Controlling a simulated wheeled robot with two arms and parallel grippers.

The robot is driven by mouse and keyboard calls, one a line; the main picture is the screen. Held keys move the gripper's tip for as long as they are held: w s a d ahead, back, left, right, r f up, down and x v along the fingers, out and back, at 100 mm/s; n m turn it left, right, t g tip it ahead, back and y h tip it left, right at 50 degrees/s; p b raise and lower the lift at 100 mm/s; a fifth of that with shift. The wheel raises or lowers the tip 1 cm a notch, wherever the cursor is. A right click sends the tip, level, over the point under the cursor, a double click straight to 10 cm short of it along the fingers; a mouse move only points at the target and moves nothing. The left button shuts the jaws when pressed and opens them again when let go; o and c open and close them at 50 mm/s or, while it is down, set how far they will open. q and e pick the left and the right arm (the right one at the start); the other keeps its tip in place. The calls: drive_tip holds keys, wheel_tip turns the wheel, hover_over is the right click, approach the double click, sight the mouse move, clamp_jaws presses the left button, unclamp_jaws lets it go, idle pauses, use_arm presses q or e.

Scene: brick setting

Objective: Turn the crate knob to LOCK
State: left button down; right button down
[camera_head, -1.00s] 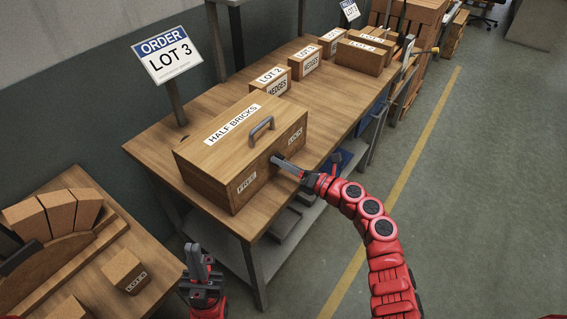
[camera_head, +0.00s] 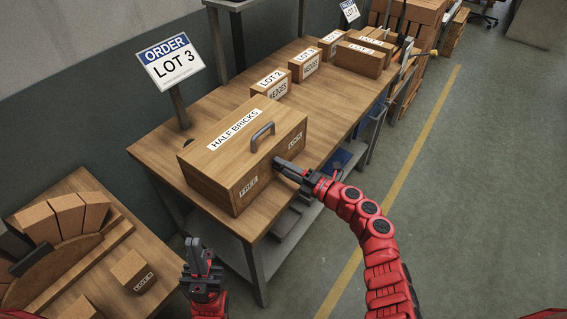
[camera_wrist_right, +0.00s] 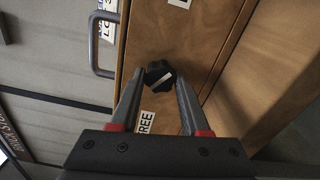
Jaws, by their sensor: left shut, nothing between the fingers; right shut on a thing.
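The wooden crate labelled HALF BRICKS (camera_head: 224,163) stands on the workbench, with a grey handle (camera_head: 262,136) on its lid. Its front face bears a FREE label (camera_head: 248,186) at left and a LOCK label (camera_head: 295,141) at right. In the right wrist view the black knob (camera_wrist_right: 160,76) with a white pointer line sits between the fingertips of my right gripper (camera_wrist_right: 158,88), which is shut on it. In that view the FREE label (camera_wrist_right: 147,122) is below the knob; the pointer lies slanted. In the head view my right gripper (camera_head: 279,165) hides the knob. My left gripper (camera_head: 198,250) is shut, empty, away from the crate.
The workbench (camera_head: 325,110) also holds several labelled boxes behind the crate. An ORDER LOT 3 sign (camera_head: 170,62) stands beside it. A second table (camera_head: 165,265) at lower left carries bricks and a wooden arch form. The floor at right is clear.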

drive_tip(key=m+p, duration=0.1)
drive_tip(key=m, duration=0.1)
drive_tip(key=m+p, duration=0.3)
drive_tip(key=shift+r+m, duration=0.25)
drive_tip(key=shift+m, duration=0.05)
drive_tip(key=m+p, duration=0.2)
drive_tip(key=m, duration=0.1)
drive_tip(key=shift+f+m, duration=0.1)
drive_tip(key=shift+m, duration=0.3)
drive_tip(key=shift+f+m, duration=0.1)
drive_tip(key=shift+m, duration=0.2)
drive_tip(key=shift+d+f+p, duration=0.1)
drive_tip(key=shift+p, duration=0.2)
drive_tip(key=shift+c, duration=1.9)
unclamp_jaws()
drive_tip(key=b+v, duration=0.4)
drive_tip(key=v, duration=1.3)
